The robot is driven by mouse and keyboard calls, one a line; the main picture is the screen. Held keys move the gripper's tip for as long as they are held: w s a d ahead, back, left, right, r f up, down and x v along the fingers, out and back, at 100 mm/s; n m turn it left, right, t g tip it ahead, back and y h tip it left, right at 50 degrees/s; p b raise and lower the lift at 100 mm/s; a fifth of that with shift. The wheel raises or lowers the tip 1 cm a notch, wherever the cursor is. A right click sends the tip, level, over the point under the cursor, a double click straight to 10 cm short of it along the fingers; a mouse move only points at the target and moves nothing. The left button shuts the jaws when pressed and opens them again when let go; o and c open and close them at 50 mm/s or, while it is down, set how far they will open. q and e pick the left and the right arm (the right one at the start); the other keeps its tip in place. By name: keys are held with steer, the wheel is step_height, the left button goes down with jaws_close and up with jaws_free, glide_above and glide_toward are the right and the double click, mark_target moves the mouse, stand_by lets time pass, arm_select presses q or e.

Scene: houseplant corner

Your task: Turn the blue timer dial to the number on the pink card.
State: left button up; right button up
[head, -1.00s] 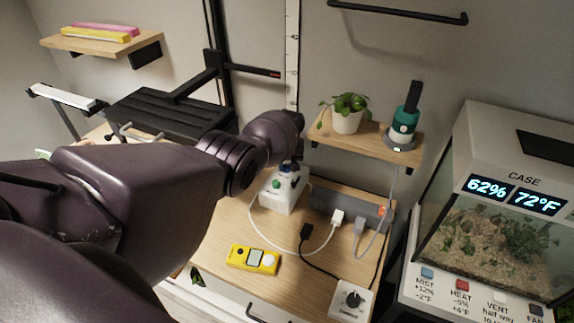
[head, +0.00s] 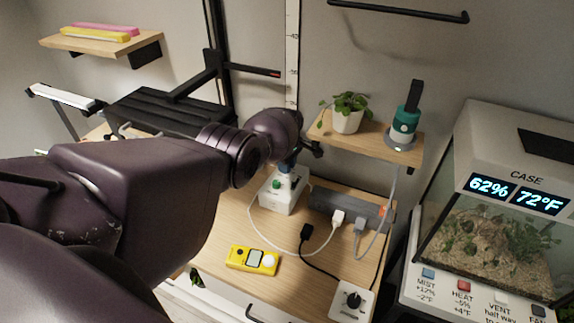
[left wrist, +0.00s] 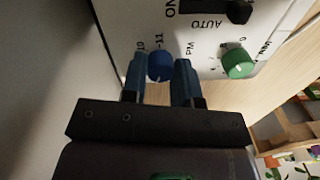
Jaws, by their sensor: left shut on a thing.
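The white timer box (head: 281,197) stands on the wooden bench below the small plant shelf. In the left wrist view its blue dial (left wrist: 160,66) sits between the two blue fingers of my left gripper (left wrist: 161,75), which is shut on it. Printed numbers beside the dial are partly covered; an 11 shows near it. A green dial (left wrist: 238,63) sits to the right, near the PM marking. In the head view my left gripper (head: 288,165) is over the timer box and hides the blue dial. I cannot make out a pink card. My right gripper is out of view.
A yellow device (head: 252,260) lies in front of the timer. A power strip (head: 343,207) with cables is to its right, and a dimmer box (head: 352,300) is at the front. The plant shelf (head: 370,143) is close to my gripper. A terrarium (head: 500,235) stands at right.

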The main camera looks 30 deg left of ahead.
arm_select(q)
steer(key=shift+r+n, duration=0.1)
steer(key=shift+n, duration=2.1)
steer(key=o, duration=0.9)
